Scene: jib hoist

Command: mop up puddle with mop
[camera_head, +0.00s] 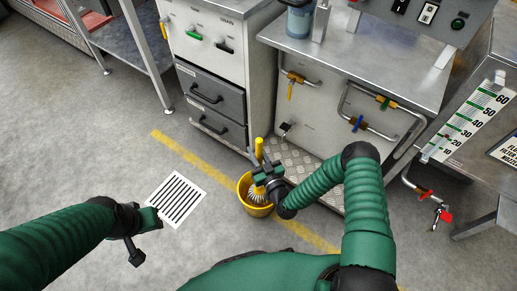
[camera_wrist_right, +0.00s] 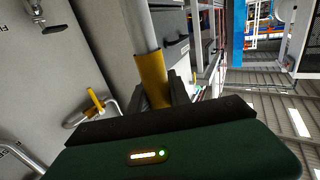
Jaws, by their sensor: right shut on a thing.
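The mop has a yellow handle end (camera_head: 259,148) that stands up above my right gripper (camera_head: 264,175). Its pale strands (camera_head: 257,196) hang at the mouth of a yellow bucket (camera_head: 247,207) on the floor. My right gripper is shut on the mop handle. The right wrist view shows the yellow grip (camera_wrist_right: 153,78) and grey shaft between the dark fingers. My left gripper (camera_head: 148,237) is over the floor at lower left, with its fingers apart and nothing between them. I cannot make out a puddle on the grey floor.
A white panel with black stripes (camera_head: 176,199) lies on the floor between my left gripper and the bucket. A yellow floor line (camera_head: 190,157) runs past the bucket. Cabinets (camera_head: 217,65) and a steel bench (camera_head: 370,57) stand behind. The floor at left is clear.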

